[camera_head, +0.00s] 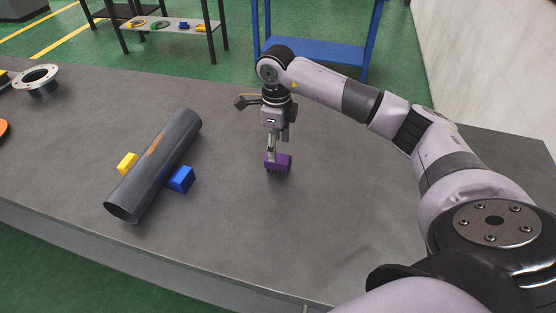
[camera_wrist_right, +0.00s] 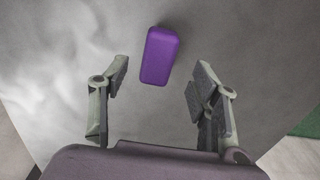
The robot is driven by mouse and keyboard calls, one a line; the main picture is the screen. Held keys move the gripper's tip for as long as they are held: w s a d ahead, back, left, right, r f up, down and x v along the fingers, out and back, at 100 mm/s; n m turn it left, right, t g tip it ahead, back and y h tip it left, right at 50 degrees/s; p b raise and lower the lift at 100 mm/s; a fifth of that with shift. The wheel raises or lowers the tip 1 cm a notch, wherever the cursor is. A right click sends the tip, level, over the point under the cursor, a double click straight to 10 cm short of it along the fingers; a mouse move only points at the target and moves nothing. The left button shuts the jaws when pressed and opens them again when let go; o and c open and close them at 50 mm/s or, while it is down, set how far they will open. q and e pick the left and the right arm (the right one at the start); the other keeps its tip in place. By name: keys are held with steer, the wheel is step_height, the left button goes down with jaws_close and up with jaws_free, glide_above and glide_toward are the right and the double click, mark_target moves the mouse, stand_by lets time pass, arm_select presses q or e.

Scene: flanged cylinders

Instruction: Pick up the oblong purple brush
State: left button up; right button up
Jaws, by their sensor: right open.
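The oblong purple brush (camera_head: 279,163) lies on the grey table, right of the pipe. In the right wrist view the brush (camera_wrist_right: 160,56) shows as a rounded purple block, a little beyond and between the spread fingers. My right gripper (camera_head: 273,150) points down over the brush in the head view, and its fingers overlap the brush's upper edge there. In the right wrist view my right gripper (camera_wrist_right: 158,82) is open, with nothing between its pads. I cannot tell the exact height gap. My left gripper is not in view.
A dark grey pipe (camera_head: 157,163) lies between a yellow block (camera_head: 127,163) and a blue block (camera_head: 181,179). A metal flange (camera_head: 36,77) and part of an orange disc (camera_head: 2,127) are at the far left. The table (camera_head: 335,180) around the brush is clear.

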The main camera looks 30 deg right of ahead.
mark_target(278, 157)
steer(key=shift+f, duration=0.5)
steer(key=f, duration=0.1)
steer(key=f+p, duration=0.1)
steer(key=f, duration=0.1)
steer(key=f+p, duration=0.1)
steer(key=shift+s+f, duration=0.2)
steer(key=shift+s, duration=0.05)
steer(key=shift+f, duration=0.25)
steer(key=shift+c, duration=0.4)
steer(key=c, duration=1.2)
